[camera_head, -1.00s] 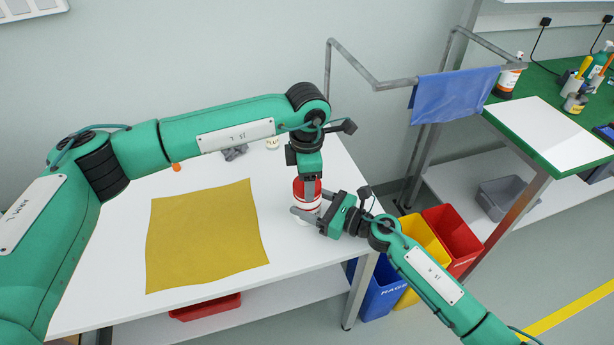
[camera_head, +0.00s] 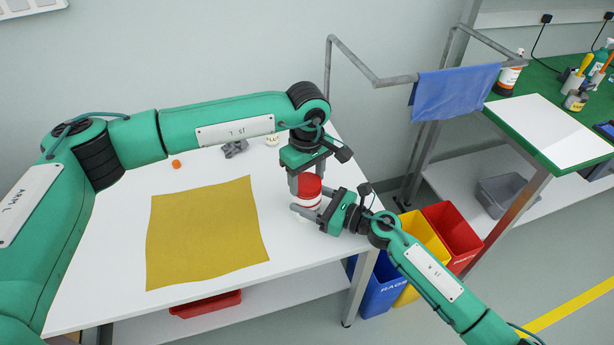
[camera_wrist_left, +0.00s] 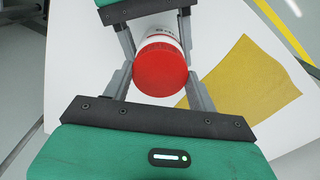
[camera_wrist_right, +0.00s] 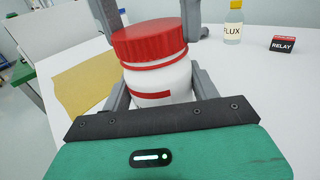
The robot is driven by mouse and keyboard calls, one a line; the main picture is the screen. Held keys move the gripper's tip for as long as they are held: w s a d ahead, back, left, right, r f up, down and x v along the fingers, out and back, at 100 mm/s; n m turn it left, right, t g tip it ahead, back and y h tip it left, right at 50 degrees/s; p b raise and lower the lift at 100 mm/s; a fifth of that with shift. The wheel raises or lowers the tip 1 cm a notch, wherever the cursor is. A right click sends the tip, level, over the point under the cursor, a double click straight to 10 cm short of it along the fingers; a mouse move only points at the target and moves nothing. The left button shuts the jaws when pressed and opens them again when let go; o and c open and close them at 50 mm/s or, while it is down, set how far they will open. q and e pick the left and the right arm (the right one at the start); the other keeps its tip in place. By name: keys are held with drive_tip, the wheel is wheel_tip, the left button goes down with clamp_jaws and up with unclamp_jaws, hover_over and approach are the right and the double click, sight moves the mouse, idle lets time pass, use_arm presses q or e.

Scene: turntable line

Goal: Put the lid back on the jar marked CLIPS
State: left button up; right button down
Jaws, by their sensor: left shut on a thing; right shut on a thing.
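A white jar (camera_wrist_right: 160,80) with red markings stands on the white table, near its right end; it also shows in the head view (camera_head: 303,202). Its name is not readable. A red lid (camera_wrist_left: 160,72) sits on its mouth, seen also in the right wrist view (camera_wrist_right: 148,40). A thin red band shows just under the lid; I cannot tell how tight the lid is. My left gripper (camera_head: 308,176) points down from above, shut on the lid. My right gripper (camera_head: 311,203) comes from the right side, shut on the jar's body.
A mustard cloth (camera_head: 203,235) lies left of the jar. A FLUX bottle (camera_wrist_right: 232,22) and RELAY box (camera_wrist_right: 284,44) stand on the table. A grey piece (camera_head: 235,148) and an orange piece (camera_head: 176,164) lie behind. Bins (camera_head: 452,238) stand below, right.

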use_arm(q)
drive_tip(key=m, duration=0.4)
drive_tip(key=shift+m, duration=0.4)
drive_tip(key=m, duration=0.4)
drive_tip(key=shift+m, duration=0.4)
drive_tip(key=o, duration=1)
wheel_tip(320, 180, up, 12)
use_arm(e)
drive_tip(key=shift+c, duration=1.5)
unclamp_jaws()
drive_tip(key=shift+d, duration=0.1)
